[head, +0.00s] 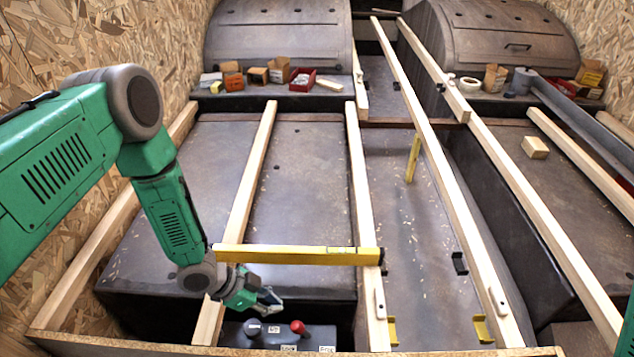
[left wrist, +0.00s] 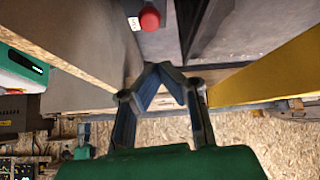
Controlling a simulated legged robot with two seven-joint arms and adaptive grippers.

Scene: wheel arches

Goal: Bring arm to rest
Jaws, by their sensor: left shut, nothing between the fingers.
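My left arm comes in from the left in the head view, green with grey joints. Its gripper (head: 268,302) points to the right, low over the near end of the bay, just above and left of a dark box with a red knob (head: 297,326) and a grey knob (head: 252,327). The gripper is shut and empty. In the left wrist view the fingers (left wrist: 160,72) meet at their tips with nothing between them, and the red knob (left wrist: 149,19) shows beyond them. My right gripper is not in view; only a bit of green shows at the head view's right edge.
A yellow bar (head: 297,256) lies across two wooden rails, close above the left gripper. Long wooden rails (head: 362,210) run away from me. Small boxes and a red tray (head: 302,80) stand by the arches. A wooden edge (head: 130,346) runs along the front.

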